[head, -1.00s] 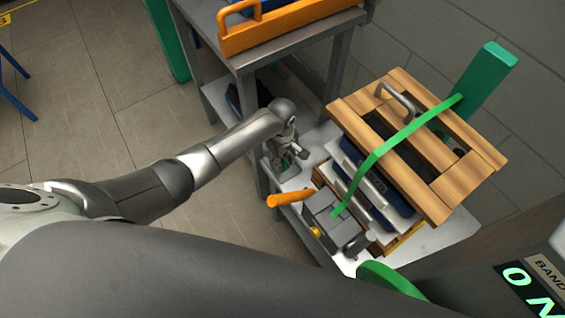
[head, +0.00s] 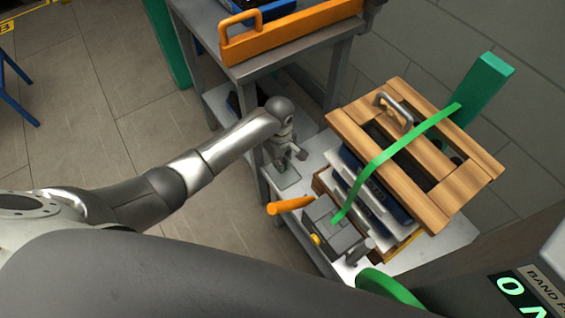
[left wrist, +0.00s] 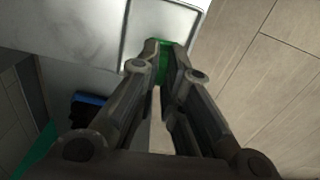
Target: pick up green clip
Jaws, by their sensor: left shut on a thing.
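The green clip (left wrist: 164,64) shows as a small green piece between the fingertips of my left gripper (left wrist: 163,52) in the left wrist view. The gripper is shut on it, and the fingers hide most of the clip. In the head view my left gripper (head: 288,153) is over the left end of the pale lower shelf, by a shallow grey tray (head: 287,179). I cannot make out the clip clearly in the head view. In the left wrist view the tray (left wrist: 165,17) lies just beyond the fingertips. My right gripper is not in view.
A grey device with an orange handle (head: 291,205) stands right of the tray. Beyond it a wooden slatted lid (head: 455,187) with a green strap (head: 400,141) covers stacked cases. A grey table (head: 290,60) with an orange rail (head: 290,31) rises behind.

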